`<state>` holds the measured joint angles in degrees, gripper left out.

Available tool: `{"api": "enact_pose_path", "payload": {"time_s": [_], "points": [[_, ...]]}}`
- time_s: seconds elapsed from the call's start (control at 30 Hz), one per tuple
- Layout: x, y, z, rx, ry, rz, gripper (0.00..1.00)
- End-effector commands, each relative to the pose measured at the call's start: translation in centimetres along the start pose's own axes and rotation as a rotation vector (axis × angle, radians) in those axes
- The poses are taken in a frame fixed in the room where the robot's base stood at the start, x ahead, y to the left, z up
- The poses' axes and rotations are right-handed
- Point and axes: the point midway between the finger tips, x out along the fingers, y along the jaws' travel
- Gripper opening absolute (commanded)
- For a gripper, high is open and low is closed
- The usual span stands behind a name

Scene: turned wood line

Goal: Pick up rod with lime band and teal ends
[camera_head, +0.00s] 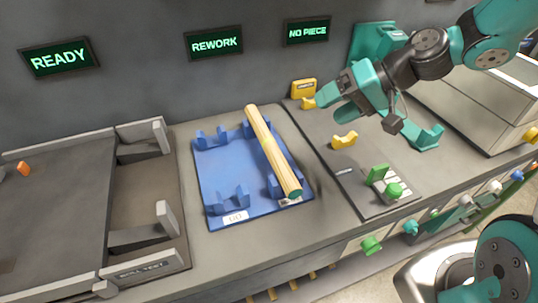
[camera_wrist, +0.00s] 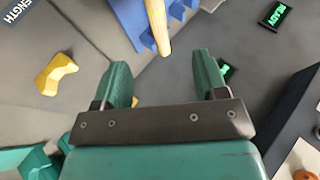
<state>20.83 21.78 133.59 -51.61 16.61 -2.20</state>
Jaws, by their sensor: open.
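A pale wooden rod (camera_head: 272,150) lies across the right pair of cradles on a blue tray (camera_head: 222,172). Its near end is teal; I cannot make out a lime band, and the colour of its far end is unclear. In the wrist view, part of the rod (camera_wrist: 158,25) shows at the top, beyond the fingertips, with the blue tray beside it. My gripper (camera_head: 334,105) is to the right of the rod's far half, above the counter and apart from the rod. Its teal fingers (camera_wrist: 163,62) are spread with nothing between them.
A yellow cradle (camera_head: 344,141) stands right of the tray, with green blocks (camera_head: 386,183) nearer the counter edge. A teal fixture (camera_head: 425,138) is further right. A grey walled station (camera_head: 150,205) is at left. The wall with screens (camera_head: 214,43) rises behind the tray.

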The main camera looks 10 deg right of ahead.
Motion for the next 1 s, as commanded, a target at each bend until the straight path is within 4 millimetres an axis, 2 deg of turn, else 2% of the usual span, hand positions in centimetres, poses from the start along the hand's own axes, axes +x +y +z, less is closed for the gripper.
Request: {"api": "enact_pose_path", "payload": {"time_s": [0.03, 0.17, 0.6, 0.87, 1.0], "points": [[0.2, 1.1, -0.4, 0.021, 0.021, -0.012, 0.66], [1.2, 1.4, -0.7, 0.036, 0.034, -0.023, 0.66], [10.5, 1.1, -1.0, 0.033, 0.03, -0.02, 0.66], [12.6, 1.1, -1.1, 0.033, 0.032, -0.019, 0.66], [14.5, 0.9, -1.3, 0.033, 0.03, -0.019, 0.66]]}}
